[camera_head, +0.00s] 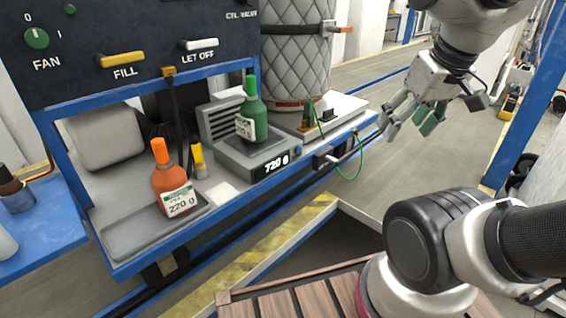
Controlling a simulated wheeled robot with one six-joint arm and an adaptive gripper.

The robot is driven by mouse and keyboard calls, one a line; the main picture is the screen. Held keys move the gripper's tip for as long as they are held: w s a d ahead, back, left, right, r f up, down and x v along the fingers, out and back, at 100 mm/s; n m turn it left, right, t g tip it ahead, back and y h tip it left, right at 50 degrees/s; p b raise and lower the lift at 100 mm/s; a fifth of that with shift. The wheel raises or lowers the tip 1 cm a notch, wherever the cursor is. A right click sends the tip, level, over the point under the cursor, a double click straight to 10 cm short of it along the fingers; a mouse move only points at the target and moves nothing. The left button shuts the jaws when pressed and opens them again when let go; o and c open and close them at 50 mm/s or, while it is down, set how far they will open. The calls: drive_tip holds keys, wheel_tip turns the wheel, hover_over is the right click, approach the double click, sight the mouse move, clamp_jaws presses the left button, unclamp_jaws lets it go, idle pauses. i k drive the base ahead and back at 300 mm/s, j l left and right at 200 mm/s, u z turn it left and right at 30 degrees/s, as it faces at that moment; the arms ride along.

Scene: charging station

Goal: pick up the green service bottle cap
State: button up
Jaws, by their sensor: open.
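The green service bottle (253,122) stands upright on a scale (242,152) on the cart's shelf. Its green cap (251,84) is on top of its neck, and a white label is on its front. My gripper (409,118) is in the air to the right of the cart, well apart from the bottle. Its fingers are spread open. A dark green patch (432,119) shows at its right finger; I cannot tell whether it is a finger pad.
An orange bottle (171,182) labelled 220 g stands in a grey tray (124,237) at the left. The scale reads 720 g. A quilted cylinder (295,55) stands behind the green bottle. A green hose (352,172) hangs at the cart's right edge. A control panel (120,35) overhangs the shelf.

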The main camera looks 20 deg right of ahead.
sight(250, 80)
drive_tip(key=i+l+u, duration=0.25)
drive_tip(key=u, duration=0.2)
drive_tip(key=i+l+u, duration=0.35)
drive_tip(key=u, duration=0.15)
